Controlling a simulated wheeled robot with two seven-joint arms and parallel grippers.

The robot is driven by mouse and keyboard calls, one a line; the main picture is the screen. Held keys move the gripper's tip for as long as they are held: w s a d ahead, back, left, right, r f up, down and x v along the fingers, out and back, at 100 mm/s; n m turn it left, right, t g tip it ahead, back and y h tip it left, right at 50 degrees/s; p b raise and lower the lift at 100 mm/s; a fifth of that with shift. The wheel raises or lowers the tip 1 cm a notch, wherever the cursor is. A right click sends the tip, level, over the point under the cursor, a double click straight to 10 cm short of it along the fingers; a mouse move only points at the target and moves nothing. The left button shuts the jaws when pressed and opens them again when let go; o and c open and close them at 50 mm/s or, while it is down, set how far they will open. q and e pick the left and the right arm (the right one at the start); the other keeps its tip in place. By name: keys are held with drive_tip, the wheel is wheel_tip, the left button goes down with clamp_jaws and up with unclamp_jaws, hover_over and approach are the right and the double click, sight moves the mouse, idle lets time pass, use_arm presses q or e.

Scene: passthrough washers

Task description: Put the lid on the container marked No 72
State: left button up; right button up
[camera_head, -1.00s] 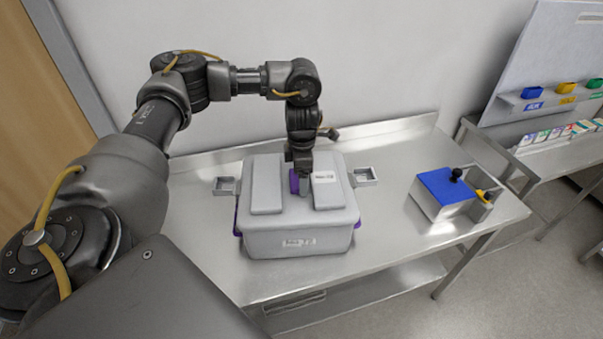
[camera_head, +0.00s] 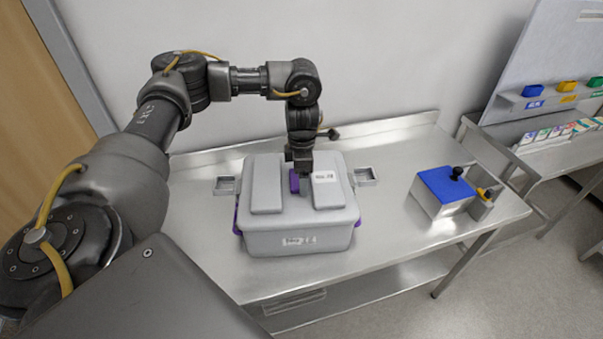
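A grey container (camera_head: 298,241) with a small label on its front stands on the metal table. The marking is too small to read surely. A grey lid (camera_head: 265,187) with two raised panels and a white label lies over its top, looking roughly level and lined up. A purple handle (camera_head: 294,181) stands in the lid's middle. My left gripper (camera_head: 301,178) points down at this handle, with a finger beside it. The handle partly hides the fingers, so I cannot tell if they grip it. My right gripper is out of view.
Small metal brackets (camera_head: 366,177) stick out on both sides of the container. A box with a blue top and black knob (camera_head: 446,186) stands at the table's right. A second table (camera_head: 560,158) holds coloured bins and cards. The table's front right is clear.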

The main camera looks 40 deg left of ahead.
use_arm(q)
drive_tip(key=shift+f, duration=0.35)
idle(0.5)
drive_tip(key=o, duration=1.5)
drive_tip(key=shift+c, duration=0.2)
drive_tip(key=shift+r+p, duration=3.5)
